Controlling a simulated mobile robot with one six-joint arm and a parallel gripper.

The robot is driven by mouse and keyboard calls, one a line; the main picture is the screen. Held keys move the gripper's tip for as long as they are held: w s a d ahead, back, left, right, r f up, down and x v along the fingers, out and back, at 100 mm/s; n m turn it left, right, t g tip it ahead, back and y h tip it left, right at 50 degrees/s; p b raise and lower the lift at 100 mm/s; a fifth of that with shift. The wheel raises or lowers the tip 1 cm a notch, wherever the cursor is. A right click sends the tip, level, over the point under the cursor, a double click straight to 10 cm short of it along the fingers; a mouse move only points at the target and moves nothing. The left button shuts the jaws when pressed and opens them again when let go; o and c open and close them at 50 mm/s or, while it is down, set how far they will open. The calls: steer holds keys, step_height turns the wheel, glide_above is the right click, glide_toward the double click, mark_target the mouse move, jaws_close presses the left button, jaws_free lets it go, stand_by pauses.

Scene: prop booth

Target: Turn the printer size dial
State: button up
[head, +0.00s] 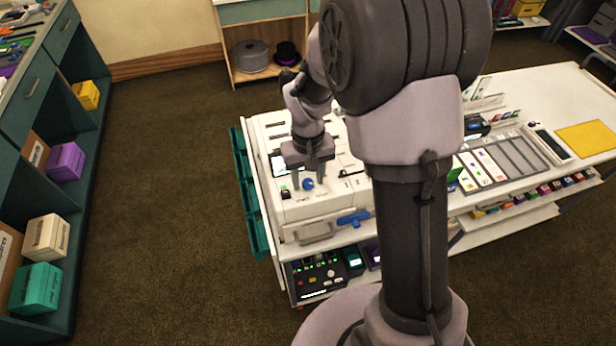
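The printer (325,208) is a large white machine on the near left end of the white table. A small round blue dial (308,184) sits on its top face, near the front; I cannot read any marks around it. My gripper (309,181) points down over the printer, its two fingers apart. The dial shows in the gap between the fingertips in the head view. I cannot tell whether the fingers are around it or still above it, or whether they touch it. My own arm hides the printer's right rear part.
A blue lever (354,218) and a grey handle (315,232) are on the printer's front. Green bins (255,200) flank its left side. Open carpet lies further left.

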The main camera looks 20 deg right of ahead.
mark_target(308, 182)
steer(key=shift+r, duration=0.1)
step_height(308, 182, up, 17)
steer(key=p, duration=0.4)
steer(key=shift+r, duration=0.1)
